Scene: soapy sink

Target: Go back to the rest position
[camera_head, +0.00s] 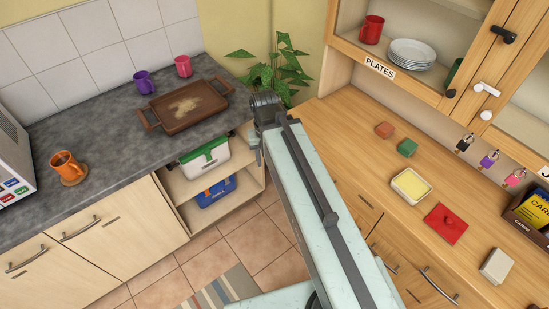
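My arm (318,200) reaches from the bottom of the picture up to a dark joint (266,103) in front of the gap between the two counters. My gripper itself does not show, so I cannot see whether it holds anything. The parts of the arm beyond the joint are mostly hidden. No sink shows in this view.
A grey counter (105,150) at left bears a brown tray (190,118), an orange mug (67,167), a purple mug (142,82) and a pink mug (183,66). A wooden counter (350,140) at right holds a yellow sponge dish (411,186) and a red cloth (445,222).

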